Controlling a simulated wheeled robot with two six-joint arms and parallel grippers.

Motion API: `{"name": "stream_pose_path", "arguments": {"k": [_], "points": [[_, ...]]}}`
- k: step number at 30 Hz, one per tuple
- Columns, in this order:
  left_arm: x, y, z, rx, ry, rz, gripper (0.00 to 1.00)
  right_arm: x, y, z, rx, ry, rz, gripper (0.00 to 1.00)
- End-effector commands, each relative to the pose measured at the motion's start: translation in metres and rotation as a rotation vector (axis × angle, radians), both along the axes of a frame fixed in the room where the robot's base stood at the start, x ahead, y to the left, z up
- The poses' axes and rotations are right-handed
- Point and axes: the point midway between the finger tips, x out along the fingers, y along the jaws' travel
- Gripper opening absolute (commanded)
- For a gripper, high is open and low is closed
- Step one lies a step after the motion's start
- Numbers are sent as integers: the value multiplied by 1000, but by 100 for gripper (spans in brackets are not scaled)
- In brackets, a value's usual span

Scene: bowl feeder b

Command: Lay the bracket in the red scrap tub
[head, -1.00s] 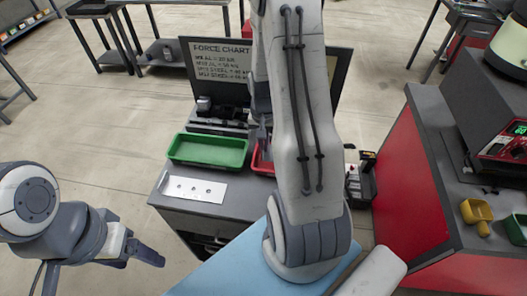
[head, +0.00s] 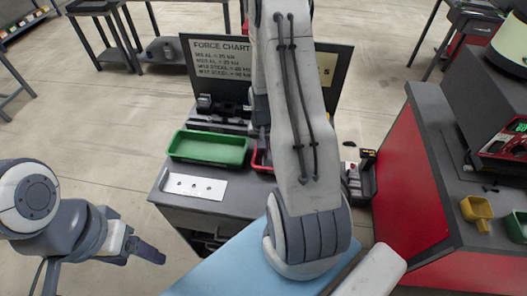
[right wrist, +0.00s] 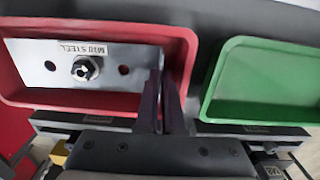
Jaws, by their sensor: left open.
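The bracket (right wrist: 45,65) is a grey metal plate with holes, a nut in its middle and a label reading M10 STEEL. In the right wrist view it is inside the outline of the red scrap tub (right wrist: 187,42); whether it touches the floor is unclear. My right gripper (right wrist: 163,75) has its fingers close together around the bracket's right end, over the tub. In the head view the red tub (head: 257,165) is mostly hidden behind my right arm, and the bracket is hidden. My left gripper (head: 150,252) is open and empty, left of the bench.
A green tub (head: 208,148) stands beside the red one. A pale plate with three dark spots (head: 195,185) lies on the bench front. A force chart board (head: 225,62) stands behind. A red cabinet (head: 405,185) with a yellow scoop (head: 476,210) is at right.

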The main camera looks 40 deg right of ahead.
Motion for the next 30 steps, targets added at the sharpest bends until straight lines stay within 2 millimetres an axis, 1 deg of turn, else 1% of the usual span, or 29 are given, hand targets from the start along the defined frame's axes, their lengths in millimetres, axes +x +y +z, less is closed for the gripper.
{"name": "stream_pose_path", "arguments": {"k": [1,3,4,5,13,16,19,20,22,30], "points": [[0,0,-2,0,0,0,72,-1,0,-3,1,2,0,0],[0,0,-1,0,0,0,72,-1,0,-2,1,2,-1,0],[0,0,-1,0,0,0,72,-1,0,-3,2,3,-1,9],[0,0,-1,0,0,0,72,-1,0,-3,2,3,-1,16],[0,0,-1,0,0,0,72,-1,0,-2,2,3,0,16],[0,0,3,0,0,0,72,-1,0,3,1,2,0,16],[0,0,13,0,0,0,72,0,0,16,0,0,0,16],[0,0,8,-1,-1,0,72,0,0,17,-1,-2,0,16],[0,0,5,0,0,0,72,1,-1,29,-2,-4,0,16],[0,0,0,0,0,0,72,1,0,90,-3,-5,-1,16]]}}
